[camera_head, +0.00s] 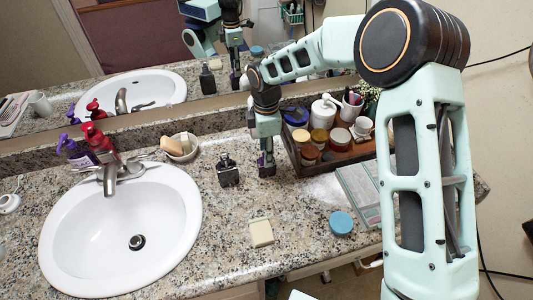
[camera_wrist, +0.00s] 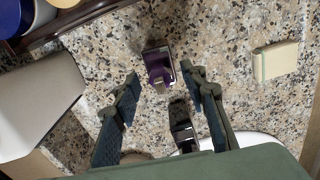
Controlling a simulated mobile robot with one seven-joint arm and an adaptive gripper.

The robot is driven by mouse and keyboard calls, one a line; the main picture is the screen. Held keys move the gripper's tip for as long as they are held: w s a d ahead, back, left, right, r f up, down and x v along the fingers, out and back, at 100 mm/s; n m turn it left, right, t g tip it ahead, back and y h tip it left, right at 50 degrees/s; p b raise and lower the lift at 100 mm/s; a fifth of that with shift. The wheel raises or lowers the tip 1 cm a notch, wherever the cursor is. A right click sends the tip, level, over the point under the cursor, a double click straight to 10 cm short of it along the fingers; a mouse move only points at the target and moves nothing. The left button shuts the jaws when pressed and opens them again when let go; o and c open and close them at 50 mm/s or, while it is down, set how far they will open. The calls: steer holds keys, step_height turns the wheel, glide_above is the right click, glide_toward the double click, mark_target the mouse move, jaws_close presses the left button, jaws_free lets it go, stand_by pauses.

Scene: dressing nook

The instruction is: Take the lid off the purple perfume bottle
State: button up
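The purple perfume bottle (camera_wrist: 157,62) stands on the granite counter in the wrist view, with a small light-coloured piece at its near end. My gripper (camera_wrist: 160,75) is open, with one fingertip to each side of the bottle and gaps showing on both sides. In the head view my gripper (camera_head: 265,158) points down over the counter, and the purple of the bottle shows only partly around the fingers. I cannot make out the lid separately from the bottle.
A dark bottle (camera_head: 228,172) stands just left of my gripper; it also shows between the fingers in the wrist view (camera_wrist: 182,122). A wooden tray (camera_head: 325,168) of jars is close on the right. The sink (camera_head: 70,235) is left. A cream block (camera_head: 261,232) lies in front.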

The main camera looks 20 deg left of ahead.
steer(key=shift+f, duration=0.4)
steer(key=shift+c, duration=0.3)
steer(key=c, duration=0.8)
steer(key=shift+r, duration=0.15)
